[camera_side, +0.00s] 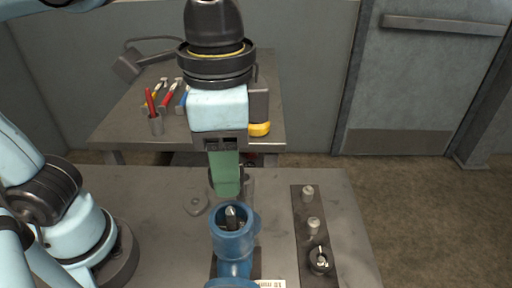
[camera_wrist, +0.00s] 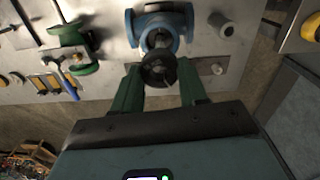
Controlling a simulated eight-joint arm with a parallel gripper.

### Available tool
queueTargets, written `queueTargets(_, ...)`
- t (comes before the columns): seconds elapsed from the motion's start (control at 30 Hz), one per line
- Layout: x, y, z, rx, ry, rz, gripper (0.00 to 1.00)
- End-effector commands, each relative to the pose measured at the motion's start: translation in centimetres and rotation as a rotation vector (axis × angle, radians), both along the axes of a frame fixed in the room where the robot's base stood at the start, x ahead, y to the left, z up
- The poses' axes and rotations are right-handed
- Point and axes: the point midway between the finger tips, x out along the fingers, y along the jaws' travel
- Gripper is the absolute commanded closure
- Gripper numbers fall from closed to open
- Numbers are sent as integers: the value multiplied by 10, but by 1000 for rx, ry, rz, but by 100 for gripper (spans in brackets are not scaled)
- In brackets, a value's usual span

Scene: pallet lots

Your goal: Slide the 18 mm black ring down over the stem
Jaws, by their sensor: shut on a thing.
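My gripper (camera_side: 226,188) points down with its green fingers above the blue valve body (camera_side: 233,246). The fingers are shut on a black ring (camera_wrist: 158,69), which sits between the fingertips in the wrist view. In the side view the fingers mostly hide the ring. The grey stem (camera_side: 231,214) stands upright in the open top of the valve body, below the fingertips. In the side view the ring appears above the stem and apart from it. The valve body also shows just beyond the ring in the wrist view (camera_wrist: 178,22).
A dark strip (camera_side: 312,225) to the right carries two pale posts and a dark ring-like part (camera_side: 319,261) around a post. A small label (camera_side: 270,284) lies at the front. A back bench (camera_side: 110,127) holds tools. The table between valve and strip is clear.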

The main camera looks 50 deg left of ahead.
Motion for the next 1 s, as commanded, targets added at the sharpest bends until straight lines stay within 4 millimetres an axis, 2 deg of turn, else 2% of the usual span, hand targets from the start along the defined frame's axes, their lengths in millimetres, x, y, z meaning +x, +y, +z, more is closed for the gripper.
queueTargets(0.27, 0, 0, -8, 1, -1, 2, 87)
queueTargets(0.7, 1, 0, -40, 1, -1, 3, 87)
queueTargets(1.0, 0, 0, -47, 1, -1, 3, 87)
